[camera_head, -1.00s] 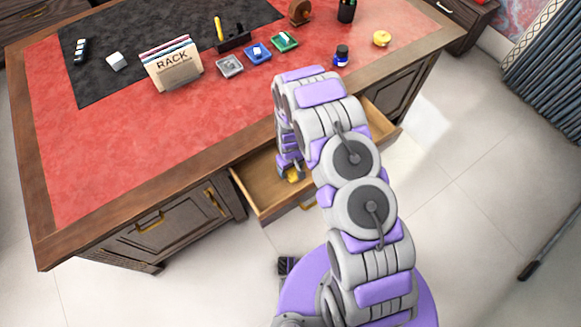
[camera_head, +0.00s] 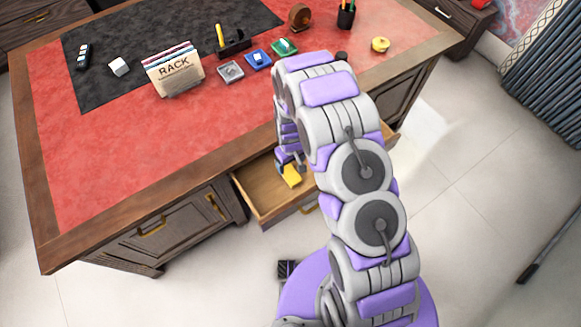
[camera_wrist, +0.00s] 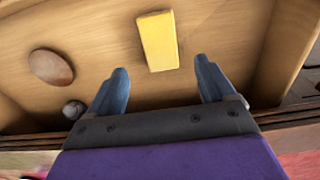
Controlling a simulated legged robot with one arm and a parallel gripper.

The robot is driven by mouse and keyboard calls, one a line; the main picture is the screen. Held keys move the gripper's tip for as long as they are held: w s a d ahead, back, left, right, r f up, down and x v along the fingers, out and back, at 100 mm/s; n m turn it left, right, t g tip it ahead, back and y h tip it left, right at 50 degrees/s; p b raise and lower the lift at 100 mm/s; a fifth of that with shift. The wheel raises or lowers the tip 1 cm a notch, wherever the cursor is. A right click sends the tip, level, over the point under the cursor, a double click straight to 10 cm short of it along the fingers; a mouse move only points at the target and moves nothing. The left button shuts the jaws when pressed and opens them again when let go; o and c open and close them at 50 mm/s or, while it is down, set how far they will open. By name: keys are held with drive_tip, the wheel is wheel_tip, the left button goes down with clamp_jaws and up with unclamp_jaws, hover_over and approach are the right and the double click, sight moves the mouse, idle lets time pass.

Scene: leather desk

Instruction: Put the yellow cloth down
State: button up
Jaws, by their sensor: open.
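The yellow cloth (camera_wrist: 158,40) is a folded rectangle lying on the floor of the open drawer (camera_wrist: 215,35). It also shows in the head view (camera_head: 290,177), partly hidden by my gripper. My gripper (camera_wrist: 162,88) is open, with its two blue-grey fingers apart. The cloth lies just beyond the fingertips, between their lines, with nothing held. In the head view my arm reaches over the desk edge and down to the drawer (camera_head: 255,195).
In the drawer, a round brown disc (camera_wrist: 50,67) and a small grey round object (camera_wrist: 74,109) lie left of the cloth. The desk top (camera_head: 110,150) carries a rack (camera_head: 174,68), small coloured trays and a yellow round item (camera_head: 380,45). The drawer walls surround my gripper.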

drive_tip(key=s+d+r+m, duration=0.1)
drive_tip(key=s+d+r, duration=0.25)
drive_tip(key=r, duration=0.65)
drive_tip(key=s+d+r+m, duration=0.1)
drive_tip(key=s+d+r, duration=0.25)
drive_tip(key=r, duration=0.65)
drive_tip(key=s+d+r+m, duration=0.2)
drive_tip(key=s+r, duration=0.2)
drive_tip(key=r, duration=0.6)
drive_tip(key=s+d+r+m+g, duration=0.1)
drive_tip(key=s+r, duration=0.4)
drive_tip(key=s, duration=0.6)
drive_tip(key=s+d+r+m, duration=0.1)
drive_tip(key=s+d+r, duration=0.3)
drive_tip(key=s, duration=0.6)
drive_tip(key=shift+s+d+r+m+g, duration=0.2)
drive_tip(key=shift+s+r+m+g, duration=0.2)
drive_tip(key=shift+r, duration=0.45)
